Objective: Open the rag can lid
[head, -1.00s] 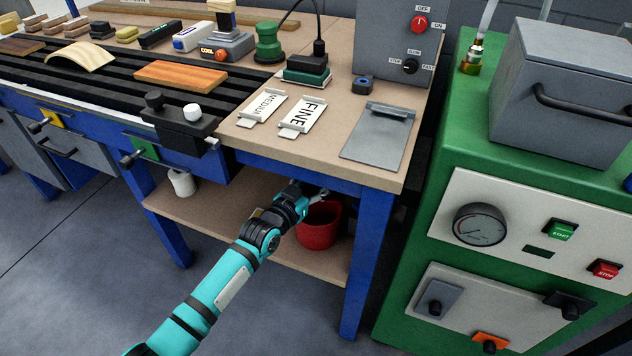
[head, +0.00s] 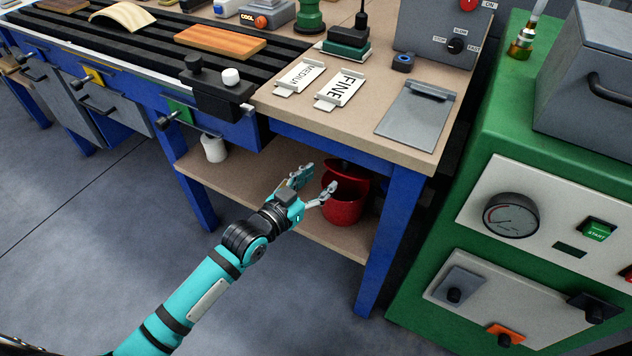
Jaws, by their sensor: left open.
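The red rag can (head: 343,211) stands on the lower shelf under the bench, near the right front leg. A dark red piece that looks like its lid (head: 349,168) shows above the can's back rim and seems tilted up. The shadow under the bench makes its exact angle hard to tell. My left gripper (head: 315,182) is open and empty, in front of and to the left of the can's upper part. Its fingers are spread, one close to the can's rim in the picture; I cannot tell whether it touches. My right gripper is not in view.
The bench top (head: 290,112) overhangs the shelf (head: 237,195), with a blue leg (head: 388,245) right of the can. A white container (head: 214,148) stands on the shelf at left. A green machine (head: 450,250) stands at right. The floor in front is clear.

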